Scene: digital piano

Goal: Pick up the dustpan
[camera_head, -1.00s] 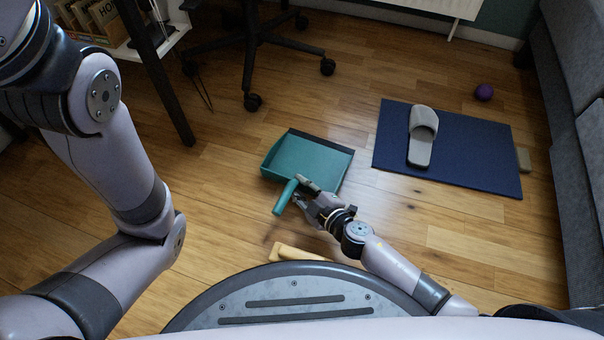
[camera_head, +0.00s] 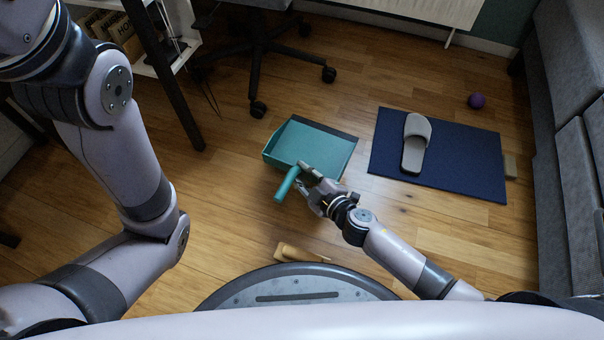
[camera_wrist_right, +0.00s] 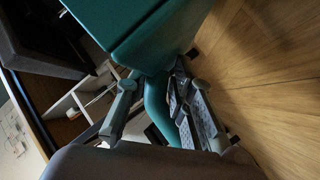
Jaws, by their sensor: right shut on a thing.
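The teal dustpan (camera_head: 318,143) is in the middle of the head view, its open edge facing away from me and its handle (camera_head: 287,184) towards me. My right gripper (camera_head: 308,176) is shut on the dustpan near the handle. In the right wrist view, the teal handle (camera_wrist_right: 156,100) runs between the fingers of the right gripper (camera_wrist_right: 152,104), with the pan above it. The pan looks raised from the floor, but its exact height is hard to tell. My left arm shows at the left; its gripper is out of the picture.
A wooden-looking brush handle (camera_head: 296,254) lies on the floor by my base. A blue mat (camera_head: 470,170) with a grey slipper (camera_head: 415,145) lies at the right, a purple ball (camera_head: 476,101) beyond it. A chair base (camera_head: 262,48) stands behind, a grey sofa (camera_head: 565,180) at far right.

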